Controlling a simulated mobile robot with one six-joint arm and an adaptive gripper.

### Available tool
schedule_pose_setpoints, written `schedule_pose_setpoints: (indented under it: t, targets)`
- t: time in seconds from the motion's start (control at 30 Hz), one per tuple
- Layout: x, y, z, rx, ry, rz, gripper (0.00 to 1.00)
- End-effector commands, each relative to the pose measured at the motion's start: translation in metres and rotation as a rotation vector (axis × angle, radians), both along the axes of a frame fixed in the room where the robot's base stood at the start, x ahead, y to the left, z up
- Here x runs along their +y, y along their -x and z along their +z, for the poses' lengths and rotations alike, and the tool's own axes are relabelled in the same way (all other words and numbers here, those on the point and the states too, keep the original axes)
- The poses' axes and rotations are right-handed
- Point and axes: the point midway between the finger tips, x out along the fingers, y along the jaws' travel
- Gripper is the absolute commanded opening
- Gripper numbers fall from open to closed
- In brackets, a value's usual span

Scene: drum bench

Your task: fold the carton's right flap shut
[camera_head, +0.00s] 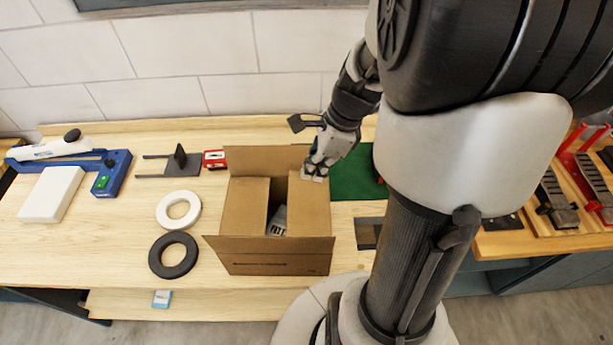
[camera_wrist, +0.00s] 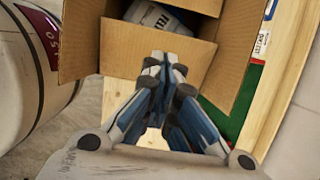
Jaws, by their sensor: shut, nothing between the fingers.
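The brown cardboard carton (camera_head: 275,262) stands on the bench, with its front flap (camera_head: 262,244) spread outward and its back flap (camera_head: 265,159) raised. Its left flap (camera_head: 244,207) lies inward. Its right flap (camera_head: 307,208) also leans inward over the right part of the opening; its exact angle is hard to tell. A gap between them shows a grey object with a printed label (camera_head: 279,221) inside. My gripper (camera_head: 316,173) is shut and empty at the carton's back right corner. In the wrist view its fingertips (camera_wrist: 166,62) overlap the right flap (camera_wrist: 128,48); I cannot tell whether they touch.
A green mat (camera_head: 350,178) lies right of the carton. A white ring (camera_head: 165,212), a black ring (camera_head: 160,262) and a red-and-white item (camera_head: 214,159) are to its left. A blue tool (camera_head: 115,170) and a white block (camera_head: 50,197) lie farther left.

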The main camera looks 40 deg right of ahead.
Motion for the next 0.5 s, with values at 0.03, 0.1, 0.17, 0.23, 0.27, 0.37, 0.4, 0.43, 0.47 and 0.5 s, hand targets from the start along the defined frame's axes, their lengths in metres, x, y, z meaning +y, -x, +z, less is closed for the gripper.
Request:
schedule_pose_setpoints:
  t: [0.03, 0.1, 0.17, 0.23, 0.27, 0.37, 0.4, 0.43, 0.47, 0.5]
  targets:
    - [0.004, -0.001, -0.011, 0.004, -0.003, 0.003, 0.00]
    - [0.007, -0.003, -0.026, 0.005, -0.003, 0.005, 0.00]
    - [0.011, -0.005, -0.039, 0.007, -0.004, 0.006, 0.00]
    - [0.014, -0.008, -0.054, 0.007, -0.004, 0.007, 0.00]
    - [0.016, -0.009, -0.060, 0.006, -0.003, 0.005, 0.00]
    - [0.021, -0.013, -0.080, 0.006, -0.003, 0.007, 0.00]
    - [0.022, -0.015, -0.087, 0.006, -0.002, 0.005, 0.00]
    - [0.024, -0.015, -0.092, 0.006, -0.003, 0.006, 0.00]
    - [0.025, -0.016, -0.096, 0.006, -0.002, 0.007, 0.00]
    - [0.026, -0.018, -0.101, 0.005, -0.001, 0.007, 0.00]
